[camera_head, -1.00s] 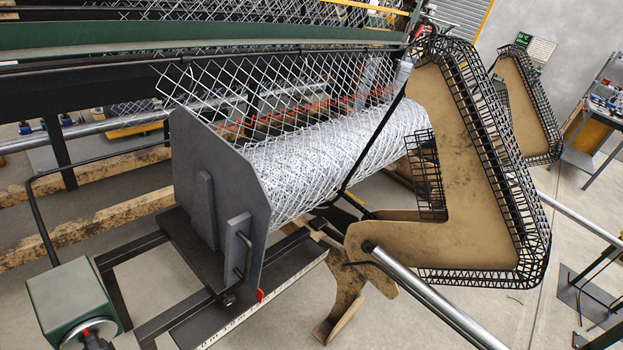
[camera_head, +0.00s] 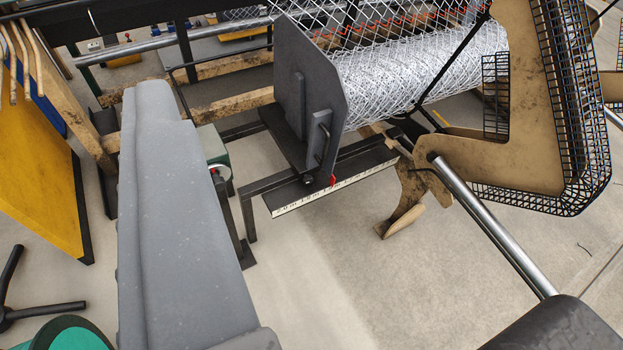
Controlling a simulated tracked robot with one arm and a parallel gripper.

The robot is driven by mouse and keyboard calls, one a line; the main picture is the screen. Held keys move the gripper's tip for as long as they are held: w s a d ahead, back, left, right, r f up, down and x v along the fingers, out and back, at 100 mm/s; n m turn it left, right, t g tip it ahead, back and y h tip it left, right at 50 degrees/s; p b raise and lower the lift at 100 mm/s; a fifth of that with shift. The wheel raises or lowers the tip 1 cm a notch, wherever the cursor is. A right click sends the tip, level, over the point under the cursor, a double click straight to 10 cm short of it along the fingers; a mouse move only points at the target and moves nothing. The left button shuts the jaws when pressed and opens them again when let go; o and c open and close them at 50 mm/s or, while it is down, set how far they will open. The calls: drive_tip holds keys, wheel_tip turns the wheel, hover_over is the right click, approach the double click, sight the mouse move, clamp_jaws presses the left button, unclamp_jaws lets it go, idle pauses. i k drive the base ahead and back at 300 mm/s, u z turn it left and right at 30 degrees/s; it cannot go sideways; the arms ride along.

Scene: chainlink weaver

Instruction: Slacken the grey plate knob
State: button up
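The grey plate (camera_head: 325,75) stands upright at the left end of the wire mesh roll, on a dark base. It has a handle bracket (camera_head: 320,140) on its near face. A small dark knob (camera_head: 308,180) sits low at the plate's foot, above the scale rail and left of a small red pointer (camera_head: 332,180). I take it for the plate knob; it is too small to tell whether it is tight or slack. My gripper is not in view. A large grey link that looks like part of my arm fills the lower left, apart from the plate in the picture.
The scale rail (camera_head: 340,183) runs below the plate. A green box (camera_head: 212,145) is partly hidden behind the grey link. A brown guard with black mesh (camera_head: 520,120) and a silver tube (camera_head: 495,225) stand right. A yellow panel (camera_head: 40,150) is left. Floor in front is clear.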

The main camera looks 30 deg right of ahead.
sight(306, 180)
drive_tip(key=u, duration=0.05)
drive_tip(key=i, duration=1.2)
drive_tip(key=z, duration=1.6)
